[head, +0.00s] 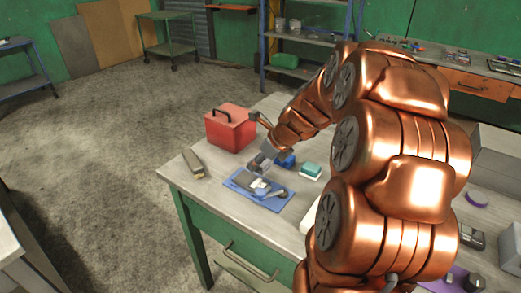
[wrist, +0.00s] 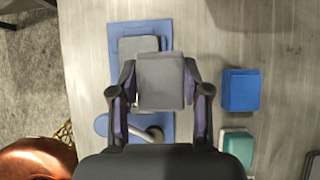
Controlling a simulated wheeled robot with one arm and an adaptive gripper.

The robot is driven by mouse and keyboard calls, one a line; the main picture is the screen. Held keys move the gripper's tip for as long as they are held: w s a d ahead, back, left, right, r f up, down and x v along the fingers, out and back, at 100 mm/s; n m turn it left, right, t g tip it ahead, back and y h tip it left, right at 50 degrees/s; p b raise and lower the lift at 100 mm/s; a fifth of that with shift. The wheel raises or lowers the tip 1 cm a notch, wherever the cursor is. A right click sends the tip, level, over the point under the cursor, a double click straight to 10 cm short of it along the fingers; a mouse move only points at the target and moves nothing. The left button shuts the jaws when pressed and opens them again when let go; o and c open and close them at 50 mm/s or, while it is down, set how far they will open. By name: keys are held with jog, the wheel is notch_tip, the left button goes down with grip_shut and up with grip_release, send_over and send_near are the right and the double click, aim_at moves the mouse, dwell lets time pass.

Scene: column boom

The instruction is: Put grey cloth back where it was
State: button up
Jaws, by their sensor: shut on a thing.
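My gripper (wrist: 160,90) is shut on the folded grey cloth (wrist: 161,78), which sits between its two fingers in the wrist view. The cloth is over the blue tray (wrist: 122,28) and covers part of it; I cannot tell how high above. In the head view my gripper (head: 262,162) is at the back edge of the blue tray (head: 240,189). A grey item (wrist: 136,45) lies on the tray, partly hidden by the cloth. A round blue item with a grey handle (wrist: 152,133) lies at the tray's near part.
A blue block (head: 285,160) and a teal-and-white block (head: 311,170) stand right of the tray. A red toolbox (head: 230,130) stands behind, and a grey-brown object (head: 193,164) lies left. My arm hides much of the right side.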

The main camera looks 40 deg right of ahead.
jog(key=p, duration=0.2)
send_over(256, 151)
jog(key=s, duration=0.2)
jog(key=shift+s+d+f, duration=0.15)
jog(key=shift+d+f, duration=0.1)
jog(key=shift+f, duration=2.2)
jog(key=shift+f, duration=0.1)
jog(key=o, duration=1.1)
jog(key=shift+b+v, duration=0.4)
jog(key=shift+v, duration=5.65)
